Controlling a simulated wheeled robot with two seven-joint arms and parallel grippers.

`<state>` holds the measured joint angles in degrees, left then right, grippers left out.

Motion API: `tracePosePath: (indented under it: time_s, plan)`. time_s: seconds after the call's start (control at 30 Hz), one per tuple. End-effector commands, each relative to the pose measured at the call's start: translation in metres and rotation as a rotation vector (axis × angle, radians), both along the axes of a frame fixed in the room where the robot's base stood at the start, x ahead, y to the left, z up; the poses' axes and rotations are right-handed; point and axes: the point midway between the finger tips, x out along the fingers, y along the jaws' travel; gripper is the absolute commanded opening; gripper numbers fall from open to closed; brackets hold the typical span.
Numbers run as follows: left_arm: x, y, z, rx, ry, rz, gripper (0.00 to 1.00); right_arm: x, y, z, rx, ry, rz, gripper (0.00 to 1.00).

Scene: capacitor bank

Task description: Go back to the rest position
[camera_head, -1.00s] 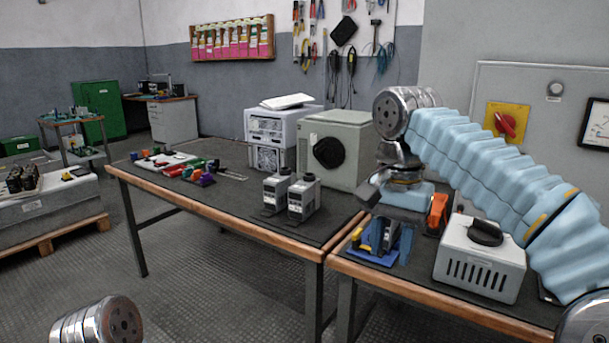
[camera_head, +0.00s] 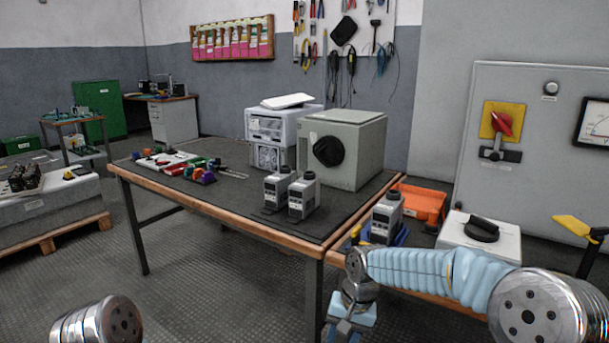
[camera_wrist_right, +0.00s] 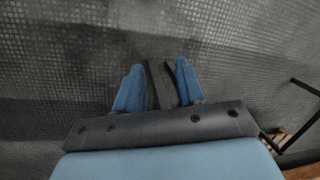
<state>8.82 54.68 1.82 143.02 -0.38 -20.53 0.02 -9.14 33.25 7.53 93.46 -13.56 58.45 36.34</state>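My right arm is bent low at the front right. Its gripper (camera_head: 345,333) hangs in front of the table's front edge, partly cut off by the frame's bottom. In the right wrist view its two blue fingers (camera_wrist_right: 159,85) stand apart over the dark floor, with no object clearly held between them. Only a metal joint of my left arm shows at the bottom left of the head view; the left gripper is out of frame. A grey device (camera_head: 385,217) stands upright on a blue base (camera_head: 402,234), clear of my right gripper.
Two similar grey devices (camera_head: 301,197) stand on the dark worktable (camera_head: 232,207). A large grey box (camera_head: 352,165) with a black knob is behind them. An orange bin (camera_head: 424,203) and a white box (camera_head: 480,236) with a black knob are on the right. Floor in front is open.

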Motion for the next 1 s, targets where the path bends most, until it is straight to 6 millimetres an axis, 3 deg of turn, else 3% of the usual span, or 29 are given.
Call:
tracePosePath:
  time_s: [0.03, 0.13, 0.2, 0.33, 0.43, 0.57, 1.0]
  plan:
    - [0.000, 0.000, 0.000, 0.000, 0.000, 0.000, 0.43, -0.012, 0.001, -0.046, 0.030, 0.019, 0.024, 0.38]
    - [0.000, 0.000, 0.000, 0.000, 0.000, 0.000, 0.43, -0.043, 0.003, -0.130, 0.106, 0.008, 0.062, 0.38]
    - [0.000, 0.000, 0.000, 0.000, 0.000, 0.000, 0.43, -0.076, 0.001, -0.181, 0.150, -0.008, 0.073, 0.38]
    - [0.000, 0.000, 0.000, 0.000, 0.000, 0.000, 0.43, -0.145, -0.007, -0.246, 0.189, -0.047, 0.071, 0.38]
    - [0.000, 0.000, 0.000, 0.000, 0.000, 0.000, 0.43, -0.186, -0.016, -0.268, 0.185, -0.076, 0.067, 0.38]
    - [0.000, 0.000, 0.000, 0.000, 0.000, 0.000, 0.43, -0.217, -0.023, -0.279, 0.170, -0.098, 0.067, 0.38]
    - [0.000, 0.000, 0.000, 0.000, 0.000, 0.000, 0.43, -0.223, -0.025, -0.280, 0.164, -0.112, 0.068, 0.38]
